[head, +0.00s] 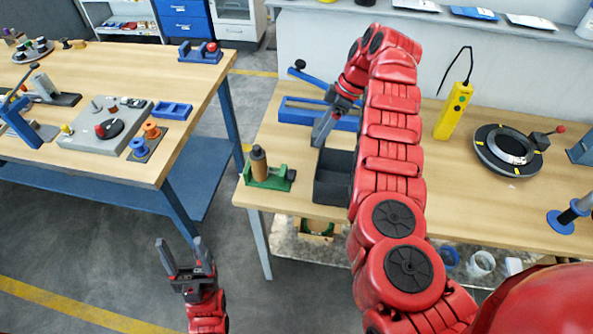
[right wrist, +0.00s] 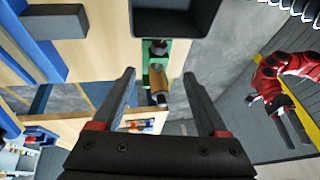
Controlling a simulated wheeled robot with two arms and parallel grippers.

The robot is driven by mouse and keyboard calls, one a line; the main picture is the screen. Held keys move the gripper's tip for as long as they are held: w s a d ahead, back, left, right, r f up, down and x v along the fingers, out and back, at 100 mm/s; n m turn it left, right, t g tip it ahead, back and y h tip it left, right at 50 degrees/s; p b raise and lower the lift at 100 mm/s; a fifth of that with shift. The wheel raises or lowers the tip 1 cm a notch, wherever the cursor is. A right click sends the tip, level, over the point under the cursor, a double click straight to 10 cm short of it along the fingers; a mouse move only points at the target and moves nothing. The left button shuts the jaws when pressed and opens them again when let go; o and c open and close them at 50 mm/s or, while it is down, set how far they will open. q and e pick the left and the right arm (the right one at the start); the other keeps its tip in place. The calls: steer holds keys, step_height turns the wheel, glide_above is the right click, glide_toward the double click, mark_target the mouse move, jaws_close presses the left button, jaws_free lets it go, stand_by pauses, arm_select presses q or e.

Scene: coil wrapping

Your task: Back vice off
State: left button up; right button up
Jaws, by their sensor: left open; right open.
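The green vice (head: 263,181) stands at the front left corner of the right-hand workbench. A brown cylinder (head: 259,163) with a dark top stands upright at it. I cannot tell whether the jaws press on the cylinder. In the right wrist view the green vice (right wrist: 154,52) and the brown cylinder (right wrist: 158,84) show between my fingers, farther off. My right gripper (head: 321,132) is open and empty above the bench, right of and behind the vice; its fingers also show in the wrist view (right wrist: 163,85). My left gripper (head: 184,258) is open and empty over the floor, in front of the benches.
A dark open bin (head: 333,190) stands right of the vice. A blue frame (head: 300,112) lies behind it. A yellow pendant (head: 455,108) and a black ring fixture (head: 508,150) are farther right. Another bench (head: 120,60) stands left, across a floor gap.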

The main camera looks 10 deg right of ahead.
steer(key=shift+s+a+f, duration=0.1)
steer(key=shift+a+f, duration=0.15)
steer(key=shift+f, duration=0.15)
steer(key=p, duration=0.4)
glide_toward(295, 172)
steer(key=x, duration=0.9)
steer(key=shift+d+f, duration=0.15)
steer(key=shift+d, duration=0.05)
steer(key=shift+a+f, duration=0.3)
steer(key=shift+f, duration=0.2)
steer(key=shift+c, duration=0.3)
